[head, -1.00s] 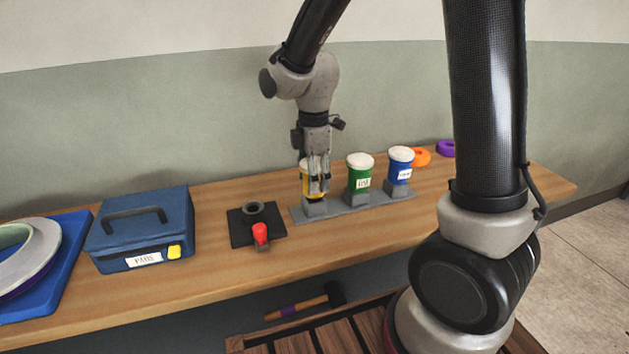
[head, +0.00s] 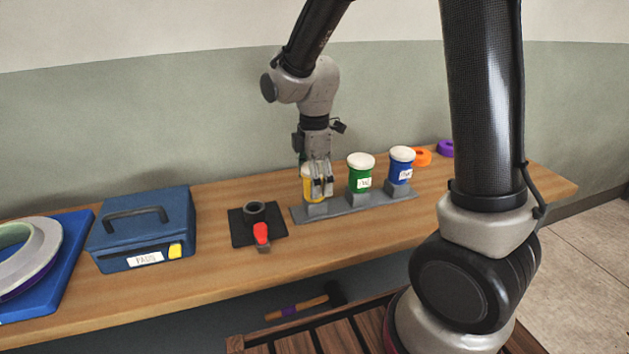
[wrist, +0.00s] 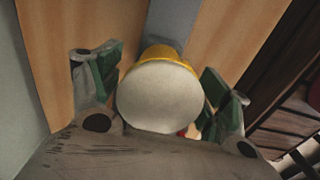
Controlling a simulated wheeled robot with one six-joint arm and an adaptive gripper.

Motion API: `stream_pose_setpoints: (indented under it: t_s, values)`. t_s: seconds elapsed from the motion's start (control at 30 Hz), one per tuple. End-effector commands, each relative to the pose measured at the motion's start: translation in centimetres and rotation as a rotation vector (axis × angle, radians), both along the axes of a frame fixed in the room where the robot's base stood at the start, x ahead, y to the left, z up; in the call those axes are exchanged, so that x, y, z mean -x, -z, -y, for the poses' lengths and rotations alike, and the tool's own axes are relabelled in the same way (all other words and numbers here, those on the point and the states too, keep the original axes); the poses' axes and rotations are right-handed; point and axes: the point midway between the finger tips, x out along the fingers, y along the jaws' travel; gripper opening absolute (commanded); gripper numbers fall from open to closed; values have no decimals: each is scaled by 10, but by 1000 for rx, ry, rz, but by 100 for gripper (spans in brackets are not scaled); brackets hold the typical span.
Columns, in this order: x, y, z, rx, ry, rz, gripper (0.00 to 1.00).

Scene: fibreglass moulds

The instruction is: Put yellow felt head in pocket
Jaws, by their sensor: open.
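The yellow felt head (head: 308,186) is a yellow cylinder with a pale felt top, upright on the left block of a grey rack (head: 378,204). My gripper (head: 322,185) points down over it, its fingers on either side and open. In the wrist view the round pale top of the yellow felt head (wrist: 160,95) lies between the two green-padded fingertips (wrist: 162,92), with a visible gap on each side.
A green head (head: 359,178) and a blue head (head: 400,170) stand beside it on the rack. A blue case (head: 142,232), a blue tray (head: 62,285), an orange ring (head: 421,157) and a purple ring (head: 446,148) are on the bench. A hammer (head: 300,305) lies below.

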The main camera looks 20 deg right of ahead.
Motion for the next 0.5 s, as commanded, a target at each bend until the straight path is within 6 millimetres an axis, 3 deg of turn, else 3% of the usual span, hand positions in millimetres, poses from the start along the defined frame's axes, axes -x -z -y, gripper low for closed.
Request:
stream_pose_setpoints:
  t_s: [0.5]
  values:
    - [-1, -101, 0, -1, 0, 4, 77]
